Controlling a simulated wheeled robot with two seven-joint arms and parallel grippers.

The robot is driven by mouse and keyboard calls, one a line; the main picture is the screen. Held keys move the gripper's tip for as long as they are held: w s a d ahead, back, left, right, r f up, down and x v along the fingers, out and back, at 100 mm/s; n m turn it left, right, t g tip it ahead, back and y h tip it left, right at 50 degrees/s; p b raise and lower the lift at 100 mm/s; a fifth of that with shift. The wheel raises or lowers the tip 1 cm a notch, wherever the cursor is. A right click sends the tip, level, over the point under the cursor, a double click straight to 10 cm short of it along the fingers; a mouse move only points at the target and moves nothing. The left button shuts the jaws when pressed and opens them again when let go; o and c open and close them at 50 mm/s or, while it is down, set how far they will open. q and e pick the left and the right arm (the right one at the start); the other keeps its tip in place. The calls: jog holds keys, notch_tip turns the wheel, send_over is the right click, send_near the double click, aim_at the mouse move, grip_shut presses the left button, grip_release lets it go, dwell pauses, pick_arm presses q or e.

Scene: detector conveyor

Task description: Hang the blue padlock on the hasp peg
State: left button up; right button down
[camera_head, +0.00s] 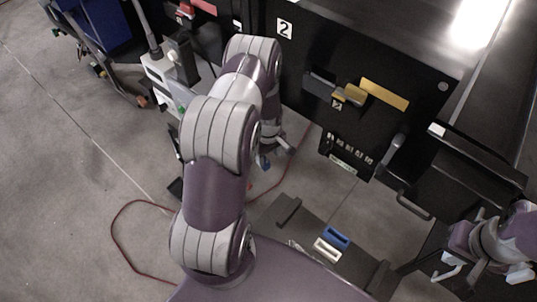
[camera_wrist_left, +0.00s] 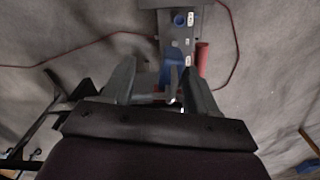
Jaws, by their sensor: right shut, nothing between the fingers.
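My left gripper (camera_wrist_left: 160,88) shows its two fingers apart in the left wrist view. A blue block-like piece (camera_wrist_left: 167,72), possibly the blue padlock, lies beyond and between the fingertips; contact is not visible. In the head view the left gripper (camera_head: 272,147) hangs low behind my arm, partly hidden, with a small blue piece (camera_head: 265,163) just below it. My right gripper (camera_head: 482,272) is shut and empty at the lower right of the head view. The hasp peg cannot be made out for sure; a yellow and grey latch-like fitting (camera_head: 349,95) sits on the black panel.
A grey fixture (camera_wrist_left: 178,38) with a blue-ringed hole stands beyond the left fingers, beside a red cylinder (camera_wrist_left: 202,58). A black cabinet (camera_head: 300,62) marked 2 fills the back. A red cable (camera_head: 113,228) crosses the floor. Blue (camera_head: 336,238) and white (camera_head: 327,250) rectangular pieces lie in front.

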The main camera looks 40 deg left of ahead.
pick_arm(q)
jog(key=shift+r, duration=0.15)
notch_tip(320, 180, up, 11)
jog(key=b, duration=0.2)
jog(key=s+d+r+m+t, duration=0.1)
jog(key=s+d+r+m, duration=0.9)
jog(key=d+m, duration=0.4)
jog(key=shift+s+r, duration=0.4)
jog(key=shift+s, duration=0.35)
jog(key=shift+s+d, duration=0.1)
jog(key=shift+s, duration=0.05)
